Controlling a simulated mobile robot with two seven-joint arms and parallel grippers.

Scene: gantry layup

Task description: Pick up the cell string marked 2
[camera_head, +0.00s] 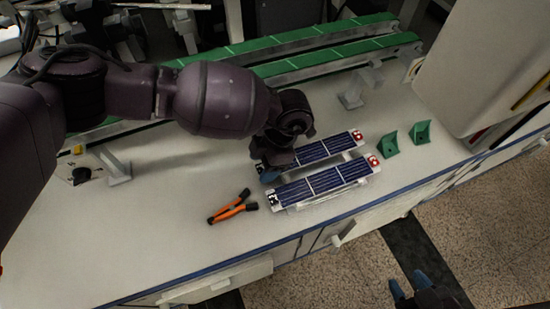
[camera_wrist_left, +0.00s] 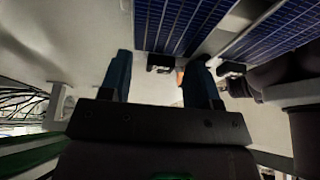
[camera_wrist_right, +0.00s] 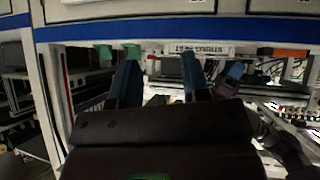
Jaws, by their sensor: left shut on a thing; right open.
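Two dark blue cell strings lie side by side on pale supports on the bench: a back string (camera_head: 322,149) and a front string (camera_head: 322,184). Each has a red mark at its right end; I cannot read the digits surely. My left gripper (camera_head: 268,175) is at the left end of the back string, shut on it, and its arm hides part of that end. In the left wrist view the string (camera_wrist_left: 178,22) runs away ahead of the fingers (camera_wrist_left: 160,78). My right gripper (camera_head: 409,283) is open and empty, beyond the bench's front edge.
Orange-handled pliers (camera_head: 232,208) lie left of the front string. Two green brackets (camera_head: 390,144) (camera_head: 421,132) stand to the right. Green rails (camera_head: 330,47) run along the back. A large pale housing (camera_head: 480,65) stands at the right. Bare bench lies front left.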

